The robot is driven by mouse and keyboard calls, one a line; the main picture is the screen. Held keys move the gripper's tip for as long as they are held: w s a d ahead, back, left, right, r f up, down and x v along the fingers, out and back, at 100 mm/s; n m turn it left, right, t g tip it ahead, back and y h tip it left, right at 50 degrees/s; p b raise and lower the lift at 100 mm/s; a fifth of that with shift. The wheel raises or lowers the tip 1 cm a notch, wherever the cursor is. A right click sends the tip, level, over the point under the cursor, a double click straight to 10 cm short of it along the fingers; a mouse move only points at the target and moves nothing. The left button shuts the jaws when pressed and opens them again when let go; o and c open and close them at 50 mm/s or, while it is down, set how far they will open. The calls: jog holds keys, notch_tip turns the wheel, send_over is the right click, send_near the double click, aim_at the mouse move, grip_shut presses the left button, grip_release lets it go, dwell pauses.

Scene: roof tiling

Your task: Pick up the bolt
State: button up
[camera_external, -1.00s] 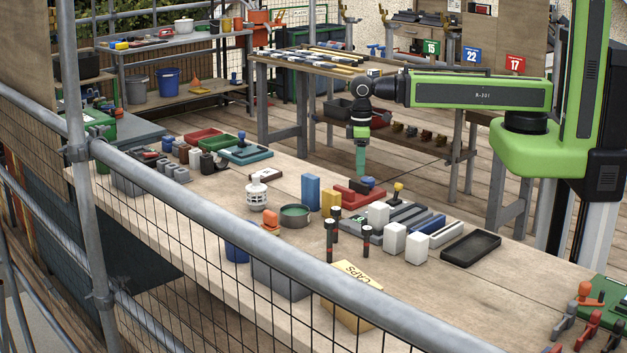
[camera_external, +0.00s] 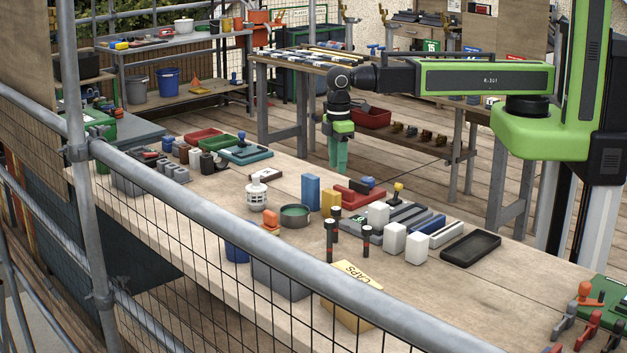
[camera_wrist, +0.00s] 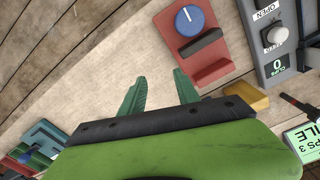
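I cannot make out for certain which object is the bolt. A red holder (camera_wrist: 203,68) with a round blue knob and a dark bar lies just beyond the right finger in the wrist view. It also shows on the bench as the red holder (camera_external: 352,196) in the external view.
A blue block (camera_external: 311,193), a yellow block (camera_external: 331,201), white blocks (camera_external: 417,248) and upright black rods (camera_external: 329,243) crowd the bench. An empty black tray (camera_external: 470,249) lies to the right. A scaffold rail (camera_external: 262,250) crosses the foreground.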

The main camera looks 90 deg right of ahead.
jog(key=w+a+r+n+p, duration=0.3)
jog(key=a+r, duration=0.2)
jog(key=a, duration=0.6)
jog(key=w+a+r+n+p, duration=0.3)
jog(key=a+r, duration=0.2)
jog(key=a, duration=0.5)
jog(key=s+a+r+n+p, duration=0.2)
jog(key=a+n, duration=0.1)
jog(key=a, duration=0.7)
jog(key=s+a+r+n+p, duration=0.1)
jog(key=a+r+n+p, duration=0.15)
jog(key=a, duration=0.75)
jog(key=shift+n, duration=0.35)
jog(key=f+b, duration=1.2)
jog(key=f, duration=0.1)
jog(key=shift+s+d+f+b, duration=0.1)
jog(key=shift+s+d+b, duration=0.1)
jog(key=shift+s+b, duration=0.1)
jog(key=b, duration=0.5)
send_over(329, 262)
jog(key=f, duration=0.5)
jog(key=shift+d+f, duration=0.15)
jog(key=shift+d, duration=0.2)
jog(key=shift+r, duration=0.2)
grip_shut()
